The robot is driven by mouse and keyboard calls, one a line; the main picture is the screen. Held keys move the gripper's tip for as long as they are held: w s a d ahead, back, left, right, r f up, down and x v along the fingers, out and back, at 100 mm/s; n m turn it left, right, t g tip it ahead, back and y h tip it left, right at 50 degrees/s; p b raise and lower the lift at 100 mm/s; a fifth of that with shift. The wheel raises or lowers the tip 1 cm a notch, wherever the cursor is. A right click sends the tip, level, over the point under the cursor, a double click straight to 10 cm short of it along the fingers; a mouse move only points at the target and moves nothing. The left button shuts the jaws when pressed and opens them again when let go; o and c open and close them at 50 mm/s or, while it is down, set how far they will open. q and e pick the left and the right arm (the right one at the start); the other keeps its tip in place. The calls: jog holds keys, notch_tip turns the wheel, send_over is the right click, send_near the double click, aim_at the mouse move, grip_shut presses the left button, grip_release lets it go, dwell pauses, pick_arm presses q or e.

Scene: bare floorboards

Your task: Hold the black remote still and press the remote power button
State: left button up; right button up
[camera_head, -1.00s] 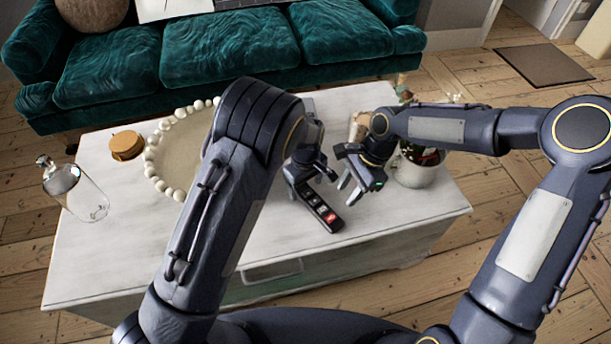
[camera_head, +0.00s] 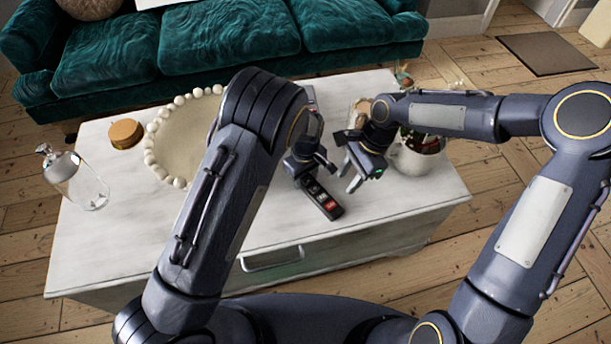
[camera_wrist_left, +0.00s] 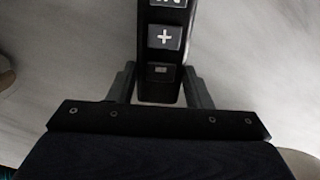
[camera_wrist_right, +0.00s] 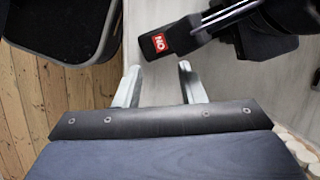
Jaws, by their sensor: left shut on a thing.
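The black remote (camera_head: 326,207) lies on the white table, its red button at the near end. My left gripper (camera_head: 315,172) is shut on its far part; in the left wrist view the fingers (camera_wrist_left: 160,85) flank the remote (camera_wrist_left: 165,62) near a plus button. My right gripper (camera_head: 353,182) is open and empty, just right of the remote. In the right wrist view its two fingers (camera_wrist_right: 157,85) are apart, and the remote's end with the red ON button (camera_wrist_right: 160,42) shows beyond them, not touched.
A green sofa (camera_head: 230,45) is behind. The table's front is clear.

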jog(key=shift+c, duration=0.2)
grip_shut()
dwell(1.7)
